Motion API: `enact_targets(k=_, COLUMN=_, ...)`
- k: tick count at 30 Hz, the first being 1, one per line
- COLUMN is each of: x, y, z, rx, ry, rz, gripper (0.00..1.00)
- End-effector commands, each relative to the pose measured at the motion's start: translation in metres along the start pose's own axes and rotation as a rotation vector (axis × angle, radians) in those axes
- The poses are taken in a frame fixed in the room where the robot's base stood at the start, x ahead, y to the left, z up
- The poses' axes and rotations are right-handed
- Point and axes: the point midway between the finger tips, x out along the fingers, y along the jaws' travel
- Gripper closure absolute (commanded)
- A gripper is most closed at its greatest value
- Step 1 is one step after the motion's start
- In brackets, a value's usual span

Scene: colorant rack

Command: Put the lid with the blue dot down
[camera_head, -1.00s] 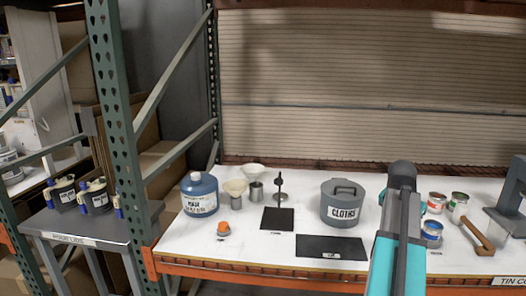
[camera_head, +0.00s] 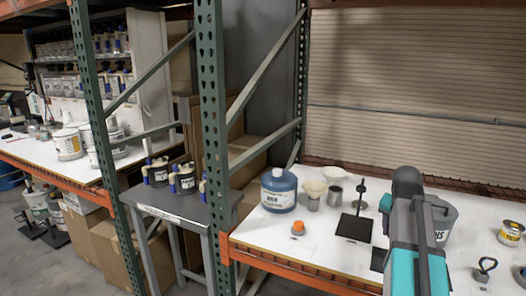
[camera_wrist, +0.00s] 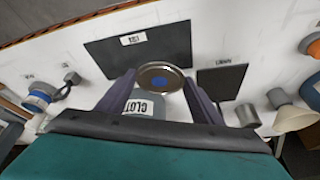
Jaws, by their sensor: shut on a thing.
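The lid is held above the white bench top. A dark mat with a small label (camera_wrist: 160,50) lies beyond it, and a second dark mat (camera_wrist: 224,80) lies to the right. In the head view my arm hides the gripper and lid. One mat (camera_head: 354,227) shows there with an upright stand; the other (camera_head: 378,258) is mostly hidden.
The grey cloths bin (camera_head: 443,222) stands behind my arm and shows under the gripper in the wrist view.

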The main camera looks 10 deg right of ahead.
Motion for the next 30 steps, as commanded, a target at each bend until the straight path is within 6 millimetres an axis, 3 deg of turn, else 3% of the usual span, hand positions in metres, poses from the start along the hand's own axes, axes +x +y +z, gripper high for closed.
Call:
enact_targets(k=3, x=-0.004, y=-0.032, z=0.015, rx=-0.058, ry=-0.002, rz=-0.025, gripper=0.60)
enact_targets(k=15, x=-0.022, y=-0.126, z=0.071, rx=-0.247, ry=-0.010, rz=-0.107, gripper=0.60)
enact_targets(k=30, x=-0.052, y=-0.226, z=0.161, rx=-0.514, ry=-0.020, rz=-0.216, gripper=0.60)
